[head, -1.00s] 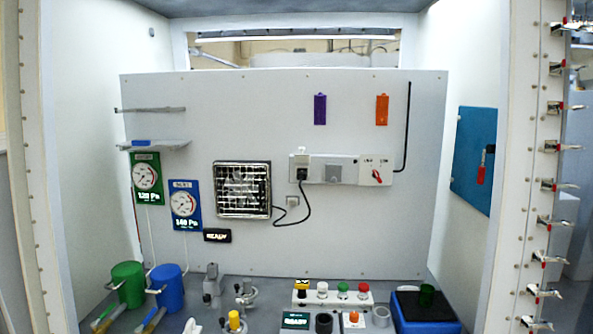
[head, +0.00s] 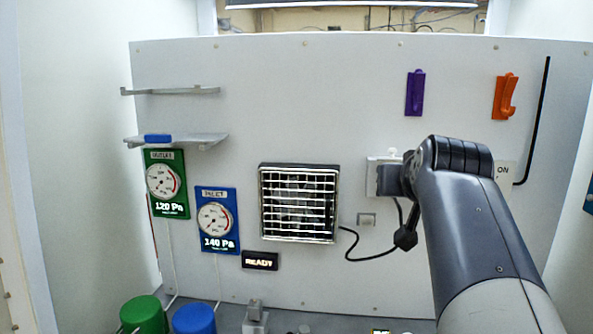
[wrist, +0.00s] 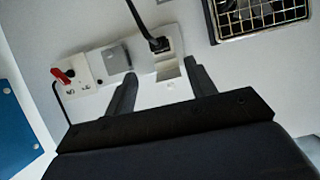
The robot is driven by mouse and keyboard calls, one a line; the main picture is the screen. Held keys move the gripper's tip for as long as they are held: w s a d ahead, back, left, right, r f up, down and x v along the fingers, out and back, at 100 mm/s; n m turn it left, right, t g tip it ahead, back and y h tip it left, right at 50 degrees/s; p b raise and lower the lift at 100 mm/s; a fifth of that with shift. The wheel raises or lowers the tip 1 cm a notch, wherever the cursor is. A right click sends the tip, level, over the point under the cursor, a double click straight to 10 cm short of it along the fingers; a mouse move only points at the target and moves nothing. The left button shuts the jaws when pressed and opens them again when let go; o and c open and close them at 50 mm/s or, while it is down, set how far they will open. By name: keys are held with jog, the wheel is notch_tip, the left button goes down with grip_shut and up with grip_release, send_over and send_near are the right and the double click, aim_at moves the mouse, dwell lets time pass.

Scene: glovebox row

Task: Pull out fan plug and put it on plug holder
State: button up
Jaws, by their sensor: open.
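The black fan plug (wrist: 159,44) sits in the left socket of the white socket strip (wrist: 100,70), with its cord leading away towards the top of the wrist view. The fan (head: 299,204) is on the wall, and its black cord (head: 365,257) loops right, towards the strip. My gripper (wrist: 157,68) is open and empty, its two fingers apart on either side of the view of the plug's socket, with the plug beyond the tips. In the head view my arm hides the plug and most of the strip. A small grey wall fixture (head: 366,219), possibly the plug holder, is below the strip.
A red switch (wrist: 62,76) is at the strip's other end. Purple (head: 415,93) and orange (head: 506,97) hooks hang above. Gauges (head: 215,219), a READY sign (head: 260,261) and green (head: 144,314) and blue (head: 194,319) containers are left. The wall around the fan is mostly bare.

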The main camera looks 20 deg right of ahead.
jog(key=x, duration=0.3)
jog(key=p+x, duration=0.1)
jog(key=x, duration=0.3)
jog(key=p+x, duration=0.1)
jog(key=x, duration=0.2)
jog(key=shift+w+d+r, duration=0.25)
jog(key=shift+w+d, duration=0.1)
jog(key=shift+w, duration=0.1)
jog(key=shift+c, duration=0.5)
grip_shut()
